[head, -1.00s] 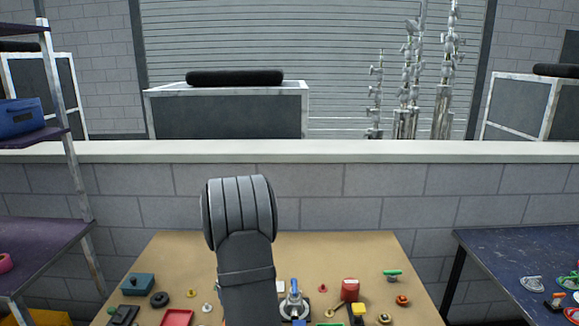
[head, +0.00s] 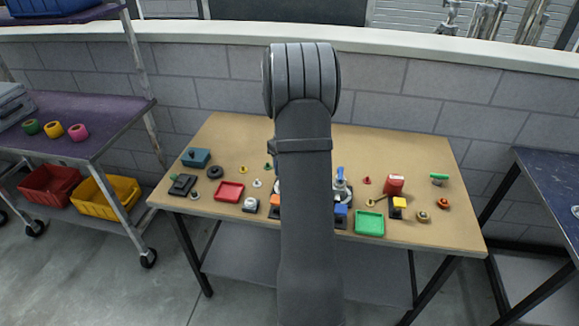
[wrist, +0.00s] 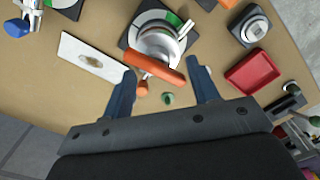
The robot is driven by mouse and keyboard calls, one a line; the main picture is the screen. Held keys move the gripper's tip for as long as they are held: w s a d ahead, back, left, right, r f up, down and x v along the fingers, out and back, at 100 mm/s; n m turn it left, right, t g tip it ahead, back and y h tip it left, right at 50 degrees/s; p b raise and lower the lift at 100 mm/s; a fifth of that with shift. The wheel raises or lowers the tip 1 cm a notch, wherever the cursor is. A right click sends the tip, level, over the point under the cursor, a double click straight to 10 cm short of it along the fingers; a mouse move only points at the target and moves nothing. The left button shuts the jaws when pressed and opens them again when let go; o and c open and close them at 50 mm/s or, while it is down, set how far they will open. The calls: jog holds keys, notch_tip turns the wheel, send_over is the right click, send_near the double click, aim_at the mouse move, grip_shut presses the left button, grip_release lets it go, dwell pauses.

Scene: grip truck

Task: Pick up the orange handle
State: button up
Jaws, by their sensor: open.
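In the wrist view, the orange handle (wrist: 152,68) is a thick bar lying slantwise across a silver metal part (wrist: 160,42). That part is on a round disc with green and white on a dark base. My gripper (wrist: 161,66) is open, its two blue-grey fingers apart. The handle appears at the gap between the fingertips, toward the left finger; I cannot tell the remaining distance. Nothing is held. In the head view, my arm hides the gripper and most of this part.
On the tan table (head: 330,240), a red tray (head: 229,191), a green tray (head: 369,223) and several small parts lie around. In the wrist view, a white plate (wrist: 93,57) is left of the handle, and a small green piece (wrist: 168,99) lies between the fingers.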

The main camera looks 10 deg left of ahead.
jog(key=shift+w+a+r, duration=0.1)
jog(key=shift+a+r, duration=0.1)
jog(key=shift+r, duration=0.4)
jog(key=shift+a+r, duration=0.15)
jog(key=shift+r, duration=0.4)
jog(key=r+m, duration=0.1)
jog(key=m, duration=0.1)
jog(key=shift+w+m, duration=0.1)
jog(key=shift+m, duration=0.2)
notch_tip(320, 180, up, 12)
jog(key=m, duration=2.4)
notch_tip(320, 180, down, 12)
jog(key=shift+a+r, duration=0.1)
jog(key=shift+r, duration=0.05)
jog(key=f, duration=0.1)
jog(key=d+f, duration=0.1)
jog(key=f, duration=0.2)
jog(key=shift+s+d+f, duration=0.2)
jog(key=shift+s+f, duration=0.05)
jog(key=shift+s, duration=0.05)
jog(key=shift+f, duration=0.5)
jog(key=c, duration=1.1)
